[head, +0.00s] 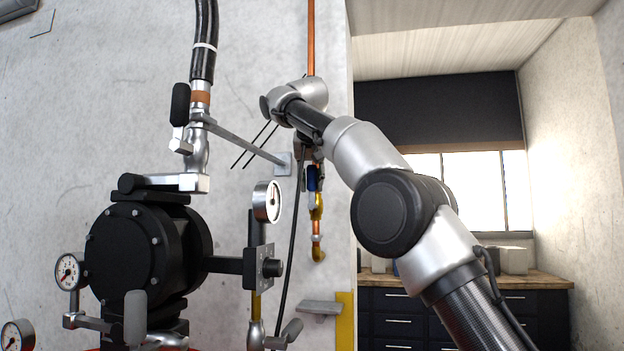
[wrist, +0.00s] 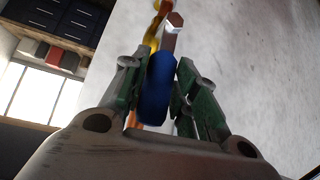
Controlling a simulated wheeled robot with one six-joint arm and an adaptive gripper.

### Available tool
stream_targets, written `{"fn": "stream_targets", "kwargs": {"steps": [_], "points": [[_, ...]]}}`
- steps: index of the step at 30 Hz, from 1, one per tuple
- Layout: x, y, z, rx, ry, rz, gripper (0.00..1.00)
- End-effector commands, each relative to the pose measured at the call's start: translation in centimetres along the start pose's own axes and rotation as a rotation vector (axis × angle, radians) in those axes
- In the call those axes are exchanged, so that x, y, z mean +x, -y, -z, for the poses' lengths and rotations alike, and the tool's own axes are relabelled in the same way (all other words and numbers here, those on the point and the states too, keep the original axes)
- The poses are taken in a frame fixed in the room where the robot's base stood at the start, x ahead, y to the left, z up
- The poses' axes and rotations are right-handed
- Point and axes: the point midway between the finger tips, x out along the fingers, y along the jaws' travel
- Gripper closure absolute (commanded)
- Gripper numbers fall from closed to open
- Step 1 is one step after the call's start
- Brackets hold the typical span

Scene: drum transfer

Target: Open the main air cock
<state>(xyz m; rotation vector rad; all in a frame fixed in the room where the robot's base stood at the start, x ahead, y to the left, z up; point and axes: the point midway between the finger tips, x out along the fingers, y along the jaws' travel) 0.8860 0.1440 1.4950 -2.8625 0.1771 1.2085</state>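The main air cock appears to be the valve with a blue handle (head: 313,178) on the copper and brass pipe on the wall, in the middle of the head view. In the wrist view the blue handle (wrist: 157,88) lies between the two green-padded fingers of my gripper (wrist: 163,64). The fingers are apart, one on each side of the handle. A narrow gap shows on the right side; contact on the left is unclear. The brass fitting shows beyond the fingertips. In the head view my wrist hides most of the gripper.
A black pump (head: 130,255) with gauges and levers stands on the left. A black hose (head: 204,40) and a grey bracket bar (head: 245,141) are near my wrist. A small grey shelf (head: 320,308) is below the pipe. A workbench (head: 465,281) stands at the back right.

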Motion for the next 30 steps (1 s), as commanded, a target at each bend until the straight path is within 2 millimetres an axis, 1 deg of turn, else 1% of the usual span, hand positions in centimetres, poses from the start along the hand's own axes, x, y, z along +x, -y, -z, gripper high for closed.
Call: {"fn": "stream_targets", "kwargs": {"steps": [1, 2, 3, 13, 18, 23, 29, 30], "points": [[0.1, 0.1, -0.1, -0.002, 0.001, 0.000, 0.59], [0.1, 0.1, 0.0, -0.001, 0.000, 0.000, 0.54], [0.1, 0.1, 0.0, -0.001, -0.001, 0.000, 0.52], [-0.2, 0.0, 0.2, 0.002, -0.007, 0.001, 0.52], [-1.2, 0.1, 0.1, 0.000, -0.005, 0.001, 0.52], [-2.2, 0.1, -0.6, 0.000, -0.005, 0.000, 0.52], [-3.5, 0.0, -2.1, -0.002, -0.004, 0.001, 0.52], [-4.1, 0.0, -2.6, -0.001, -0.005, 0.003, 0.52]]}}
